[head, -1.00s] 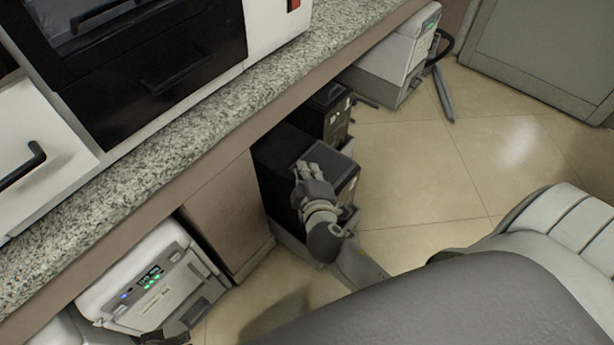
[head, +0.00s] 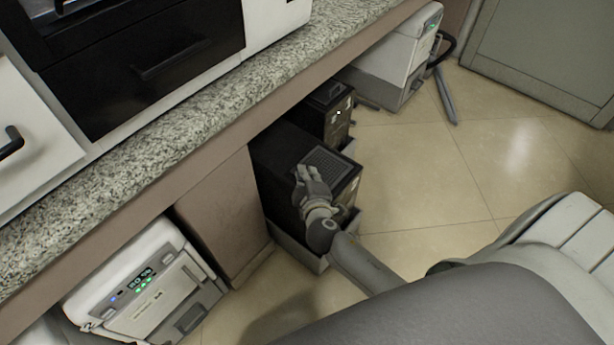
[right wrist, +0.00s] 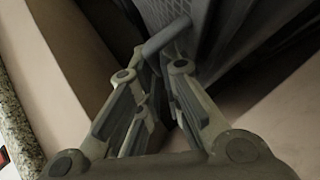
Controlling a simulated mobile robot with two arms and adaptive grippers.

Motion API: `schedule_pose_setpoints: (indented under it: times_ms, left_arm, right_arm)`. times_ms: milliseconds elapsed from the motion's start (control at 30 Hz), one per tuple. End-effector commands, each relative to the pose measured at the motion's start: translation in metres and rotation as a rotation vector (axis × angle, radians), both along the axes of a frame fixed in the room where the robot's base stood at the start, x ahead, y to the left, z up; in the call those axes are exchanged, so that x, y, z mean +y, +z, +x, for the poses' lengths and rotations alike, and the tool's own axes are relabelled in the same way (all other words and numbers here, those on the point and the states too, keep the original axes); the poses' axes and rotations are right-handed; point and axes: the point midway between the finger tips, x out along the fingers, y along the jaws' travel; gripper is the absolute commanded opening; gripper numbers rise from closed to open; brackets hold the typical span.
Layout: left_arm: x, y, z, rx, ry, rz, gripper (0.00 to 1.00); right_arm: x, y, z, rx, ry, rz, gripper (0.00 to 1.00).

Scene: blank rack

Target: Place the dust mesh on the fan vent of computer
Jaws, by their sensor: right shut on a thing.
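My right gripper (head: 304,176) is at the near left edge of the mesh. In the right wrist view, the fingers (right wrist: 158,62) are closed around a small grey bar (right wrist: 166,37) joined to the mesh (right wrist: 175,10). The fan vent is not distinguishable. My left gripper is out of view.
The computer stands in a grey low-walled holder (head: 297,256). A second black case (head: 326,108) is behind it. The granite counter (head: 190,122) overhangs on the left, with a brown panel (head: 217,213) beside the computer. Tiled floor (head: 420,180) on the right is free.

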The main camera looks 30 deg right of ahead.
Motion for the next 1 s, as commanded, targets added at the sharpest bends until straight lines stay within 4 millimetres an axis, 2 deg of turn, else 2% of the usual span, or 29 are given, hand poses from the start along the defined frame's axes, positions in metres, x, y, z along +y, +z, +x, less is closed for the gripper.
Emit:
schedule_pose_setpoints:
  times_ms: [233, 300, 433, 800, 1000]
  left_arm:
    - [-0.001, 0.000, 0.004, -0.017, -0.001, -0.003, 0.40]
    - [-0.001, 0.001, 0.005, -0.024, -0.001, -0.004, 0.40]
    - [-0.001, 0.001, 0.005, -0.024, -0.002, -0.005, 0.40]
    - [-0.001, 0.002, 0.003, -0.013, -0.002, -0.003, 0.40]
    - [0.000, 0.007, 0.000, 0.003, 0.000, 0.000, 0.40]
  right_arm:
    - [0.000, -0.001, 0.000, 0.000, 0.000, 0.000, 0.00]
    - [0.000, -0.001, 0.000, 0.000, 0.000, 0.000, 0.14]
    - [0.000, -0.001, 0.000, 0.001, 0.000, 0.000, 0.29]
    - [0.000, 0.001, 0.000, 0.001, 0.000, 0.000, 0.29]
    - [0.010, 0.012, -0.030, 0.003, 0.000, 0.003, 0.29]
